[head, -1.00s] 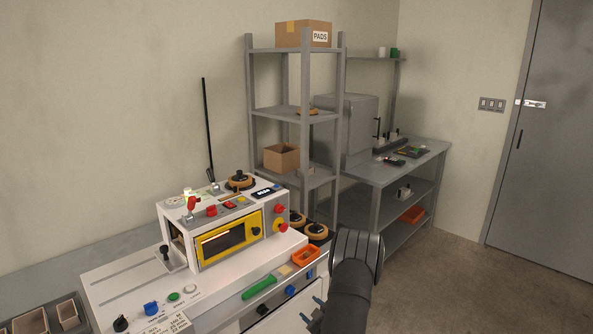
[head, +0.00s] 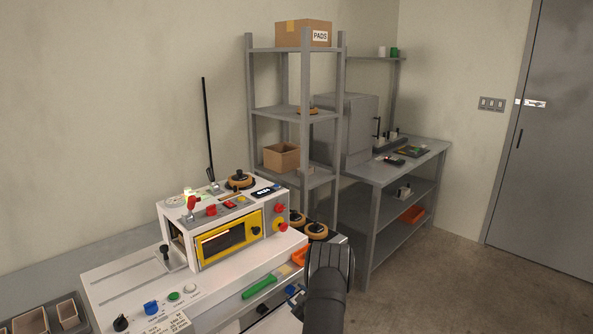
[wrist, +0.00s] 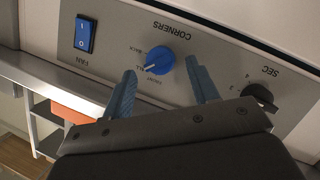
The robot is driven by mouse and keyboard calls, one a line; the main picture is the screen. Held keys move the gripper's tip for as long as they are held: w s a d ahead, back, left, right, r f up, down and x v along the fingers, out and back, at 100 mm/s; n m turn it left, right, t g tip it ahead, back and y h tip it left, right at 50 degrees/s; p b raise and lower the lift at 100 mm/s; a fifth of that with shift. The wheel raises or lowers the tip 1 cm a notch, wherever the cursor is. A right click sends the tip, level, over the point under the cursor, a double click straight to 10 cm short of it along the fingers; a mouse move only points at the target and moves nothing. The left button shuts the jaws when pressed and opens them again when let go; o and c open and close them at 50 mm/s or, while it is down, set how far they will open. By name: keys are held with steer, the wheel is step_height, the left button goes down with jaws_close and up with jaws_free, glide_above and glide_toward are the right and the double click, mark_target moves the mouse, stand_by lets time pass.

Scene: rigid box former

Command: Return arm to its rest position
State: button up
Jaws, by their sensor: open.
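My gripper (wrist: 160,66) shows in the wrist view with its two blue fingers apart and nothing held. The blue CORNERS knob (wrist: 159,63) on the machine's front panel appears between the fingertips; I cannot tell how far the fingers are from it. In the head view my dark arm reaches up at the bottom centre, in front of the machine's right end, and the fingers are not clearly seen. The white box-forming machine (head: 120,282) has a yellow-framed window (head: 230,238).
In the wrist view, a blue FAN switch (wrist: 85,35) and a black SEC knob (wrist: 259,97) flank the CORNERS knob. Grey shelves (head: 280,112) stand behind. Open floor (head: 440,275) lies right.

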steer(key=shift+x, duration=0.95)
steer(key=shift+f, duration=0.1)
steer(key=n+t, duration=0.1)
steer(key=n, duration=0.2)
steer(key=shift+f+t, duration=0.1)
steer(key=shift+t, duration=0.2)
steer(key=n+t, duration=0.1)
steer(key=n, duration=0.2)
steer(key=shift+s+a+f+n+t, duration=0.1)
steer(key=shift+f+n+t, duration=0.05)
steer(key=shift+n+t, duration=0.25)
steer(key=shift+s, duration=0.35)
steer(key=v, duration=0.7)
steer(key=shift+w, duration=0.1)
steer(key=x, duration=0.7)
steer(key=shift+w, duration=0.3)
steer(key=m, duration=0.1)
steer(key=m+g, duration=0.1)
steer(key=m, duration=0.1)
steer(key=m+g, duration=0.1)
steer(key=shift+r+m, duration=0.25)
steer(key=shift+m, duration=0.15)
